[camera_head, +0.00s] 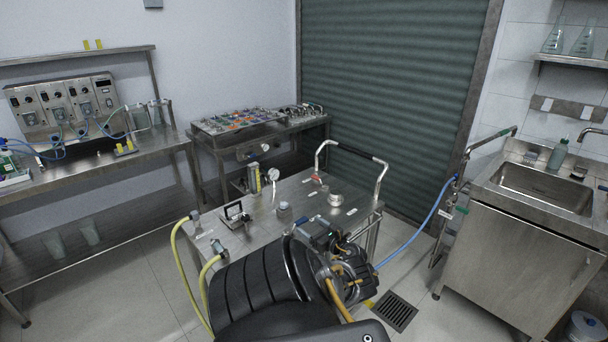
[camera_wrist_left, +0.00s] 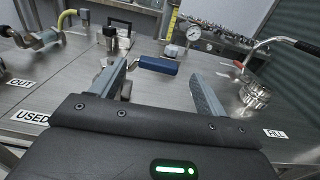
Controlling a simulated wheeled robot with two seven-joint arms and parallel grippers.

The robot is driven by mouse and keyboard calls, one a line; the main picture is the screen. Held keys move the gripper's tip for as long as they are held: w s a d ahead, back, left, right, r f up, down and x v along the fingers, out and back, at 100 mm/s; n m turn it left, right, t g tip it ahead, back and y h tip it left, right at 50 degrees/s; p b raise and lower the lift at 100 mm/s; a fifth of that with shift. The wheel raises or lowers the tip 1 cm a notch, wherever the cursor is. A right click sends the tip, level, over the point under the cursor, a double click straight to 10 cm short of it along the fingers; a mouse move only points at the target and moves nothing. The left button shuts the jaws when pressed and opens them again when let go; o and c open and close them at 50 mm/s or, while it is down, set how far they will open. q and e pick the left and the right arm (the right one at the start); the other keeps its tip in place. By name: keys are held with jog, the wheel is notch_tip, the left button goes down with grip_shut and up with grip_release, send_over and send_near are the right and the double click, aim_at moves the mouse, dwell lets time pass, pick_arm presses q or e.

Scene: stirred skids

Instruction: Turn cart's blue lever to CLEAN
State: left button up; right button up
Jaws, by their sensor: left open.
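The cart (camera_head: 348,218) is a steel trolley with a curved push handle. In the left wrist view its blue lever (camera_wrist_left: 158,65) lies roughly sideways, its blue grip at the right end and a metal arm to the left. My left gripper (camera_wrist_left: 163,78) is open, with the lever showing between and just beyond its fingers; I cannot tell whether they touch. In the head view the left gripper (camera_head: 322,236) is over the cart's near side, and my arm hides part of the top. Labels reading OUT, USED and FILL show; I cannot make out a CLEAN label.
A gauge (camera_wrist_left: 193,33), a ribbed metal fitting (camera_wrist_left: 256,97) and yellow-hose couplings (camera_wrist_left: 40,38) stand on the cart around the gripper. A blue hose (camera_head: 425,225) runs from the cart to the sink unit (camera_head: 520,245) on the right. Benches stand behind and left.

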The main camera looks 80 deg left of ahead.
pick_arm(q)
jog(key=v, duration=0.5)
jog(key=shift+d+p, duration=0.1)
jog(key=shift+p, duration=0.25)
